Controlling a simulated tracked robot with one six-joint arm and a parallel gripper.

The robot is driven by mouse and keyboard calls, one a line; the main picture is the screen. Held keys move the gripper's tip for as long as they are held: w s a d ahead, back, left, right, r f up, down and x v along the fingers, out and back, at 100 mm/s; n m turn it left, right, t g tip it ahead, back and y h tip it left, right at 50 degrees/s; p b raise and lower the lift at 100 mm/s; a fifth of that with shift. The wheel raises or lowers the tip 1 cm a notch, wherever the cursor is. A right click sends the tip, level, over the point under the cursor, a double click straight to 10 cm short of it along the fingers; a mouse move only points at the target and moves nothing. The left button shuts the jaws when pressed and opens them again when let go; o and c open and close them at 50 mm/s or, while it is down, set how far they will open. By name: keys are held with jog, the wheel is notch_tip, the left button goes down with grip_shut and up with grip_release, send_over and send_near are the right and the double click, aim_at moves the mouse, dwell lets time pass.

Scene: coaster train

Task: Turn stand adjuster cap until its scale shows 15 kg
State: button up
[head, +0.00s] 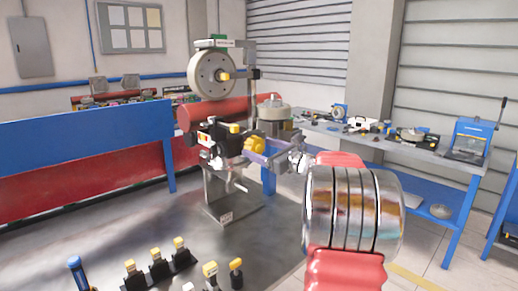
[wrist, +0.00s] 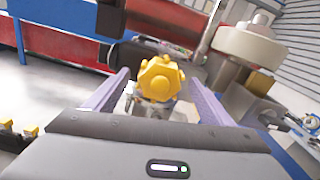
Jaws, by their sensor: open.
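The yellow adjuster cap (head: 253,146), a lobed knob, sits on the side of the dark block on the metal stand (head: 224,192). In the wrist view the cap (wrist: 161,79) faces me in the middle, between the purple fingers of my gripper (wrist: 158,88). My gripper (head: 266,153) is open around the cap, with a visible gap on each side. The scale and its reading cannot be made out in either view.
A pale wheel (head: 213,74) is mounted high on the stand, with a red cylinder (head: 232,110) behind. A blue-framed table (head: 400,150) with tools is at the right.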

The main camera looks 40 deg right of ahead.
jog(key=shift+w, duration=0.75)
jog(key=shift+c, duration=0.4)
jog(key=c, duration=1)
jog(key=shift+o, duration=0.2)
jog(key=shift+n, duration=0.4)
jog(key=n, duration=0.5)
jog(key=shift+a+f, duration=0.1)
jog(key=shift+a, duration=0.05)
jog(key=n, duration=0.6)
jog(key=shift+a+f, duration=0.1)
jog(key=shift+f, duration=0.05)
